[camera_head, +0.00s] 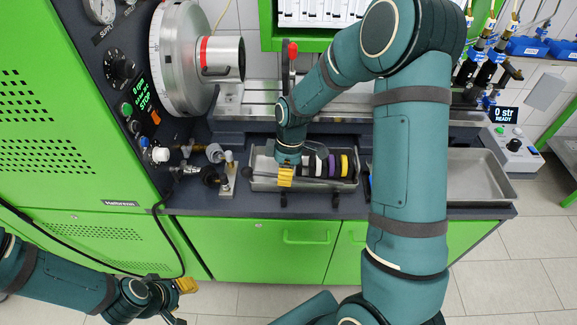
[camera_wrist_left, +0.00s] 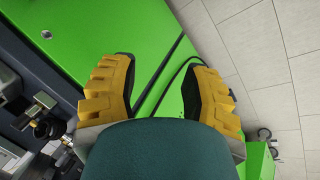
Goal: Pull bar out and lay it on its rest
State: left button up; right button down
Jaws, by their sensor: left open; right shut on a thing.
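My right gripper (camera_head: 285,178) reaches down from above with yellow fingertips at the left part of the metal tray (camera_head: 262,180). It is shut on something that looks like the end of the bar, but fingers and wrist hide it. The bar itself cannot be made out clearly. Beside it on the right, a row of upright discs, white, purple, black and yellow (camera_head: 344,165), stands in the tray. I cannot tell which part is the rest. My left gripper (camera_head: 181,292) is low at the front left, open and empty; the left wrist view shows its fingers (camera_wrist_left: 160,80) apart.
A large pale wheel (camera_head: 178,58) and a cylinder stand on the machine at the left. Valve fittings (camera_head: 218,172) sit left of the tray. A second, shallow tray (camera_head: 478,178) lies at the right. Green cabinets (camera_head: 255,248) are below. My right arm hides the bench's middle.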

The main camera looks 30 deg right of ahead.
jog(key=shift+s+d+r+n+g+h, duration=0.15)
jog(key=shift+s+d+r+h, duration=0.1)
jog(key=shift+d, duration=0.25)
jog(key=shift+s+d+r+n+g+h, duration=0.15)
jog(key=shift+s+d+r+h, duration=0.1)
jog(key=shift+d, duration=0.2)
jog(key=shift+s+f+b, duration=0.2)
jog(key=shift+f+b, duration=0.35)
jog(key=shift+f, duration=0.15)
pick_arm(q)
jog(key=shift+g, duration=0.3)
jog(key=shift+s+d+f+b, duration=0.1)
jog(key=shift+s+f+b, duration=0.05)
jog(key=shift+f+b, duration=1.1)
jog(key=shift+s+d+f+b, duration=0.1)
jog(key=shift+f+b, duration=0.85)
jog(key=shift+f, duration=0.5)
pick_arm(e)
jog(key=shift+w+d+x, duration=0.1)
jog(key=shift+w+x, duration=0.1)
jog(key=shift+x, duration=0.8)
jog(key=shift+w+d+x, duration=0.1)
jog(key=shift+w+x, duration=0.1)
jog(key=shift+x, duration=0.8)
jog(key=shift+w+d+x, duration=0.1)
jog(key=shift+w+x, duration=0.1)
jog(key=shift+x, duration=0.8)
jog(key=shift+f, duration=0.1)
